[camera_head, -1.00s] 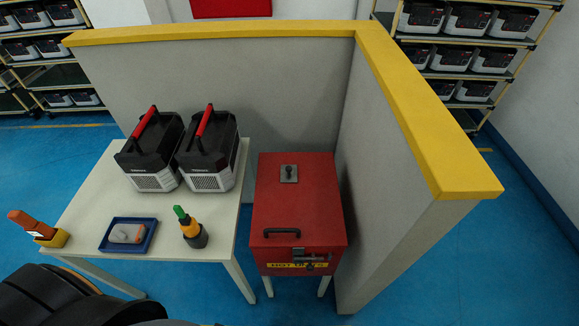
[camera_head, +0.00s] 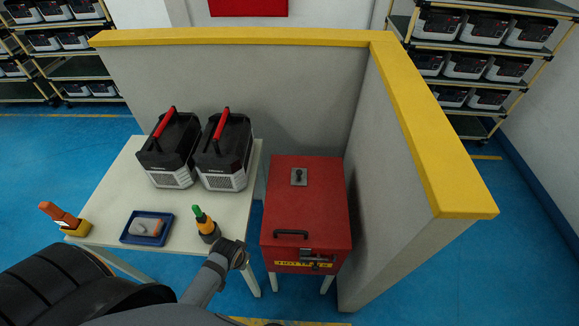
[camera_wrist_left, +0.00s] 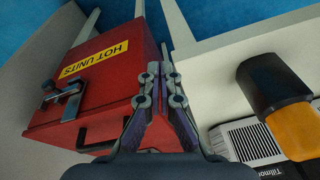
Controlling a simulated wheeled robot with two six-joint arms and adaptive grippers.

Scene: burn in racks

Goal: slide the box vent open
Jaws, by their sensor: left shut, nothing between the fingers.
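The red box (camera_head: 290,211) stands on legs to the right of the table in the head view. A grey plate with a dark knob (camera_head: 298,177), possibly the vent, is on its lid. A black handle (camera_head: 291,233) and a metal latch (camera_head: 316,258) are at its front. My left gripper (camera_head: 240,253) is low between the table and the box, left of the latch. In the left wrist view its fingers (camera_wrist_left: 153,72) are shut and empty, beside the red box (camera_wrist_left: 112,100) with its "HOT UNITS" label (camera_wrist_left: 94,59). The lid knob is outside that view. My right gripper is not visible.
A grey partition with a yellow top (camera_head: 433,155) stands behind and right of the box. Racks stand behind.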

